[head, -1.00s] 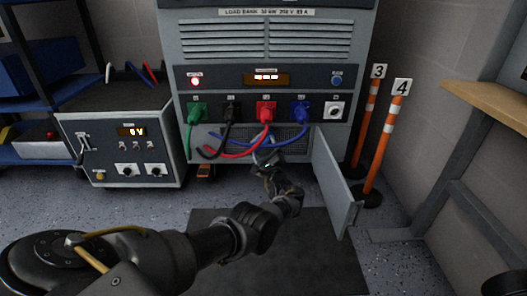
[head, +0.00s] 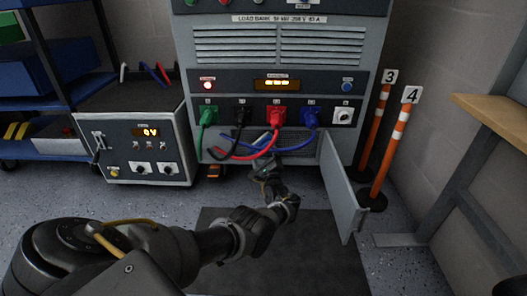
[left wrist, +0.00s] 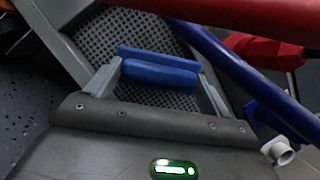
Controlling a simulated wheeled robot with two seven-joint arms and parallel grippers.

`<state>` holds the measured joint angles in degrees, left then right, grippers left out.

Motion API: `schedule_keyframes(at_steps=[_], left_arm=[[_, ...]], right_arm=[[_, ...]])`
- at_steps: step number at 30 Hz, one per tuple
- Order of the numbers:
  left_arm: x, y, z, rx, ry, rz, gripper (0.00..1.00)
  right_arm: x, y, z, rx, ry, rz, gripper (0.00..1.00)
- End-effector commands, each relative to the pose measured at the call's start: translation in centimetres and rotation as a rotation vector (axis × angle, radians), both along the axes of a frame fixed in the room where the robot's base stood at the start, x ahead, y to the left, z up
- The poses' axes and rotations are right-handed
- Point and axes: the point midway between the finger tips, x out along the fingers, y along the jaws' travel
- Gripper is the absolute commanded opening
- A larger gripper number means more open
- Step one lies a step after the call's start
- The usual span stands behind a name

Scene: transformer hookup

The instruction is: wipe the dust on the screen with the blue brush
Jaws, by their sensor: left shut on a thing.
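The screen is a dark perforated mesh panel (head: 293,137) low on the load bank's front, behind hanging cables. In the left wrist view the mesh (left wrist: 100,35) fills the area behind the fingers. My left gripper (head: 263,166) is low in front of the mesh, under the cables. In the left wrist view its two grey fingers are shut on the blue brush (left wrist: 160,75), seen as two blue bars across the mesh. Bristles are hidden, and I cannot tell whether the brush touches the mesh. No dust can be made out. My right gripper is not in view.
Green, black, red and blue cables hang over the mesh; a red cable (left wrist: 240,15) and a blue cable (left wrist: 240,75) pass close to my left gripper. An open grey door (head: 340,190) stands to the right, near orange-white posts (head: 392,145). A grey powered unit (head: 145,150) stands left.

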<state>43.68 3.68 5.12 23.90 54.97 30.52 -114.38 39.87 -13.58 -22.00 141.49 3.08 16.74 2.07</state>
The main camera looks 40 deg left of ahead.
Motion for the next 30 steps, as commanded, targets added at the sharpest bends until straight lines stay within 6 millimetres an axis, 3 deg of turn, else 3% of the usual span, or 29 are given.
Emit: schedule_keyframes(at_steps=[3, 12, 30], left_arm=[[-1.0, -0.9, 0.7, 0.001, 0.001, -0.003, 0.53], [-3.4, -2.7, 0.5, 0.0, 0.0, -0.001, 0.53], [-4.4, -3.4, 0.4, 0.001, -0.001, -0.001, 0.53]], right_arm=[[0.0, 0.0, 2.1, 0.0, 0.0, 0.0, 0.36], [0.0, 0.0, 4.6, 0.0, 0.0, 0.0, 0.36], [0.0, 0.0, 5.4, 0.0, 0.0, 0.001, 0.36]])
